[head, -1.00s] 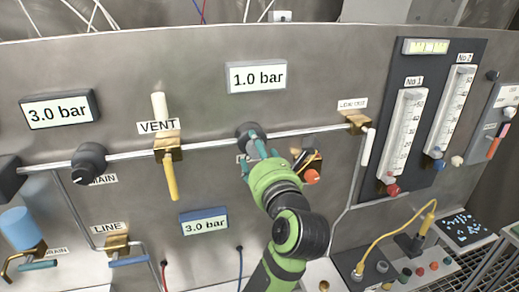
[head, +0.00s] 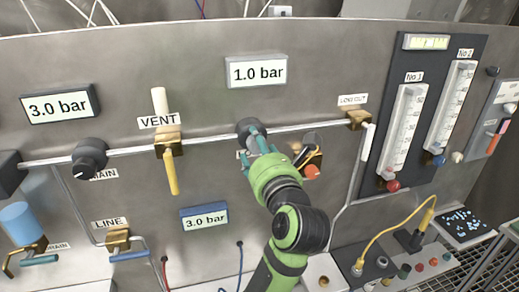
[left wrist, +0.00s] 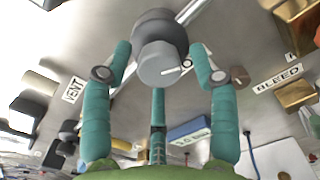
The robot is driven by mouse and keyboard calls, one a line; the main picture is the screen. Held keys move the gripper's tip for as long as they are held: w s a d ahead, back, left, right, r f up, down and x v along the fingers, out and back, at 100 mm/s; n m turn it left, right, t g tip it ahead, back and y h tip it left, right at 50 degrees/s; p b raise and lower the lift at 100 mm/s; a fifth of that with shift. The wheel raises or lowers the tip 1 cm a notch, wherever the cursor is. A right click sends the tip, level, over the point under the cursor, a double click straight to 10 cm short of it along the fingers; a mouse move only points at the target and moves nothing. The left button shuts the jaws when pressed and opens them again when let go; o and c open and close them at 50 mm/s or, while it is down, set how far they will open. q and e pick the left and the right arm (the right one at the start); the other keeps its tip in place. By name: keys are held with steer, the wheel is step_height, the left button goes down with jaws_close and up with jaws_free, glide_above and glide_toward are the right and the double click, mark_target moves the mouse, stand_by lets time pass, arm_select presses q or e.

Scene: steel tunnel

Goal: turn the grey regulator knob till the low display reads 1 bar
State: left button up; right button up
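The grey regulator knob (head: 248,127) sits on the pipe in the middle of the panel. In the left wrist view the knob (left wrist: 161,62) shows a round grey cap with a white pointer mark toward the right. My left gripper (head: 254,142) is at the knob, its teal fingers (left wrist: 160,48) on either side; I cannot tell whether they press on it. The white display (head: 257,72) above reads 1.0 bar. The low-set blue display (head: 204,217) reads 3.0 bar. I cannot tell from labels which is the low display. My right gripper is out of view.
Another display (head: 60,103) at the left reads 3.0 bar, above the black MAIN knob (head: 90,158). The yellow VENT lever (head: 170,172) hangs left of my gripper. The white-handled LOW OUT valve (head: 361,119) and the flow tubes (head: 404,130) are to the right.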

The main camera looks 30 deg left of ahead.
arm_select(q)
steer(key=shift+a, duration=0.1)
steer(key=shift+r, duration=0.2)
step_height(320, 180, up, 10)
steer(key=shift+f, duration=0.2)
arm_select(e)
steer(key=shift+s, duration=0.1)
